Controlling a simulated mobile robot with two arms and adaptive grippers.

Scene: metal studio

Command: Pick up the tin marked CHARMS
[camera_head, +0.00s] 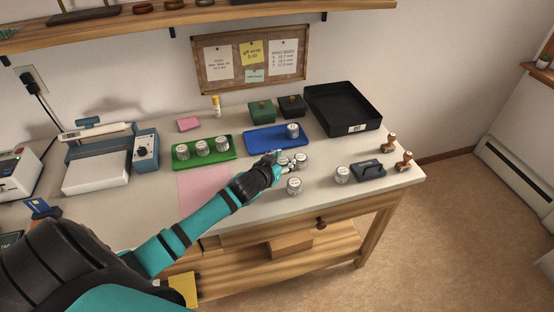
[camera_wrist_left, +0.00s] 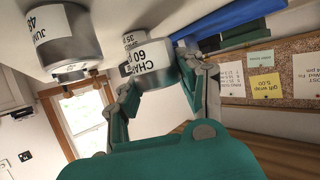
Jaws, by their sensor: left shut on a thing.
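The tin marked CHARMS (camera_wrist_left: 152,68) is a silver-grey cylinder with a white label; its lettering and a 60 show upside down in the left wrist view. My left gripper (camera_wrist_left: 160,88) is shut on it, one finger on each side. In the head view my left gripper (camera_head: 279,164) is at the small tins in front of the blue tray (camera_head: 262,142), and its fingers partly hide the held tin. I cannot tell whether the tin is clear of the table. My right gripper is not in view.
A tin marked 48 (camera_wrist_left: 66,38) stands close beside the held one, and another tin (camera_wrist_left: 137,38) is just behind it. More tins (camera_head: 294,187) (camera_head: 342,175) stand nearby. A green tray (camera_head: 228,156) holds several tins. A black stapler-like block (camera_head: 368,170) and stamps (camera_head: 389,143) are at right.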

